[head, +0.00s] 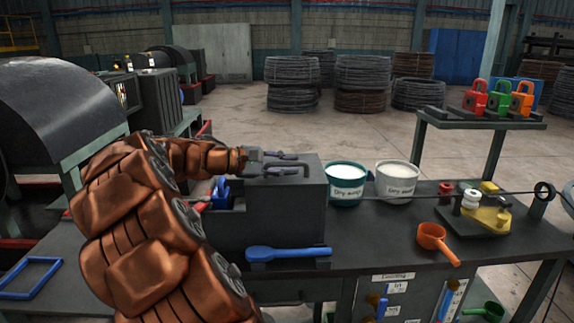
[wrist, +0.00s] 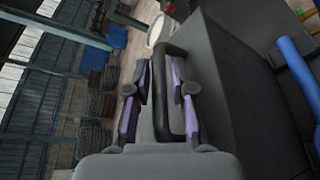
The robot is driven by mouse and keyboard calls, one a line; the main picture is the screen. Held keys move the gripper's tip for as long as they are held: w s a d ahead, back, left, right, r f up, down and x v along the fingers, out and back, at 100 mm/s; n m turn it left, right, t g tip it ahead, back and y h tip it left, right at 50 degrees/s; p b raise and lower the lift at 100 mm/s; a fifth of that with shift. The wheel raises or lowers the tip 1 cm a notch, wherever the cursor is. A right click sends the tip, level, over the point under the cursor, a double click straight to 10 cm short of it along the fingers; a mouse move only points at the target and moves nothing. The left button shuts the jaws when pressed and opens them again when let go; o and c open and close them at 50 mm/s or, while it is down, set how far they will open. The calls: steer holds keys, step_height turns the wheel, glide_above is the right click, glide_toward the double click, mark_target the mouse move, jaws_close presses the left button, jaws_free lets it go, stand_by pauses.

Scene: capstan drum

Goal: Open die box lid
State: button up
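The die box (head: 286,215) is a dark grey box at the middle of the bench, and its flat lid top (head: 314,176) appears shut. A dark bar handle (head: 290,167) stands on the lid, and it also shows in the wrist view (wrist: 161,95). My gripper (head: 287,163) is at the handle, coming from the left. In the wrist view its purple-padded fingers (wrist: 157,92) lie on either side of the handle bar, apart from each other. I cannot tell whether the pads touch the bar. My arm hides part of the area left of the box.
A blue scoop (head: 288,253) lies in front of the box. A green tub (head: 345,184) and a white tub (head: 396,181) stand to its right. A lower open compartment with blue items (head: 221,190) adjoins the left side. An orange ladle (head: 435,242) lies farther right.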

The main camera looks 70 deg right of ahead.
jaws_close()
steer(key=shift+r, duration=0.1)
stand_by(0.3)
